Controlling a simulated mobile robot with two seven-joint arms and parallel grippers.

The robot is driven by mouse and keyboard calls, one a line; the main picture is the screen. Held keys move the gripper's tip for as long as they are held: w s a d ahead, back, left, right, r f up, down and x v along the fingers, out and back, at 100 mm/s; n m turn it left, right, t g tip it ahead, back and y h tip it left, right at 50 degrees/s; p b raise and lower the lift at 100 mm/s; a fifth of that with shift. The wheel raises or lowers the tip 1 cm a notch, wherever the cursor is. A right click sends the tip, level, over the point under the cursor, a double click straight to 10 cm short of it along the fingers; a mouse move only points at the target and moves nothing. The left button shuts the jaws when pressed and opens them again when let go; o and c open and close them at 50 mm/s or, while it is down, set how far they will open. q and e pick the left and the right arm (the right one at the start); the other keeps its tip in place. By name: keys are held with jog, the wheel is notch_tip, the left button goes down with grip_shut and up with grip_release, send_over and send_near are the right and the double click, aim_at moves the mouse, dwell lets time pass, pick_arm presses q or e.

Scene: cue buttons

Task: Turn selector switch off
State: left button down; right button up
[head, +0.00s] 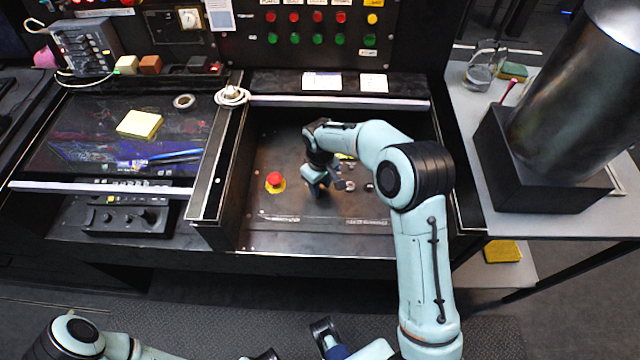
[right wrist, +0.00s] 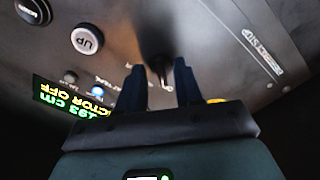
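The selector switch (right wrist: 160,66) is a dark knob with a narrow lever on the grey panel in the right wrist view. My right gripper (right wrist: 158,84) is open. Its two dark blue fingers stand on either side of the switch lever; whether they touch it I cannot tell. In the head view my right gripper (head: 322,180) reaches down over the recessed panel (head: 330,225), and the switch is hard to make out there. A small display (right wrist: 75,100) shows upside-down text, partly hidden, reading "...CTOR OFF" and "193 cm". My left arm shows only at the bottom edge; its gripper is unclear.
A red mushroom button (head: 275,180) on a yellow base is left of my right gripper. An "UP" button (right wrist: 87,39) is near the switch. Raised walls border the recess. Yellow notes (head: 139,124) lie left.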

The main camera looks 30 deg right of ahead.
notch_tip(320, 180, up, 13)
jog(key=p, duration=0.1)
dwell(0.7)
